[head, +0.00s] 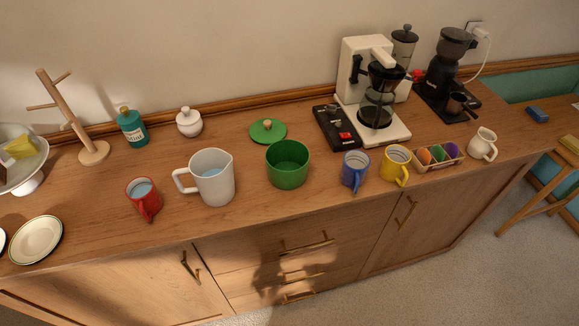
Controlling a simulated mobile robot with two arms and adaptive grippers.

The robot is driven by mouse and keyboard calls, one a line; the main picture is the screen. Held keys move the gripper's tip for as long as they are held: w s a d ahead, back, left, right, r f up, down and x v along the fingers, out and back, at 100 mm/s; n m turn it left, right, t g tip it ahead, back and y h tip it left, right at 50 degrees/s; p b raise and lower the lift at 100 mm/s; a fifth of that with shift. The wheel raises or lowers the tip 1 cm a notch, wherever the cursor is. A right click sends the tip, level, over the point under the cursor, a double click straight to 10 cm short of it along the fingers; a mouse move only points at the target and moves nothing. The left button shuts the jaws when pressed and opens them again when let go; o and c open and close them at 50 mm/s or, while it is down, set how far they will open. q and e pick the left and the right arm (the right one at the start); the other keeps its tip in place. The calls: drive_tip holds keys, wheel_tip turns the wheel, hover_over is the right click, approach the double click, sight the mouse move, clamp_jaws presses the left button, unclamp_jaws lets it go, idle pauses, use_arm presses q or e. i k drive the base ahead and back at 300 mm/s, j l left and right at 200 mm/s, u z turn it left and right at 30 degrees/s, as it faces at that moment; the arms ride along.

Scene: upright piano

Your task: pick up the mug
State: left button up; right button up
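Three mugs stand upright on the wooden sideboard (330,208). The red mug (146,203) is at the left, its handle towards the front edge. The blue mug (352,171) is right of the green pot, its handle also facing front. The yellow mug (393,161) stands just right of the blue one, handle to the front. I cannot tell which mug is meant. Neither of my grippers shows in the head view; only a dark shadow falls on the drawer fronts below.
Near the mugs are a white pitcher (212,178), a green pot (288,170), its lid (268,131), a tray of coloured items (437,158) and a cream creamer (484,145). Coffee makers (374,95) stand behind. A wooden mug tree (94,153) and plate (36,240) are left.

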sight(142, 191)
drive_tip(key=j+u, duration=0.1)
drive_tip(key=u, duration=0.4)
drive_tip(key=j+u, duration=0.15)
drive_tip(key=u, duration=0.35)
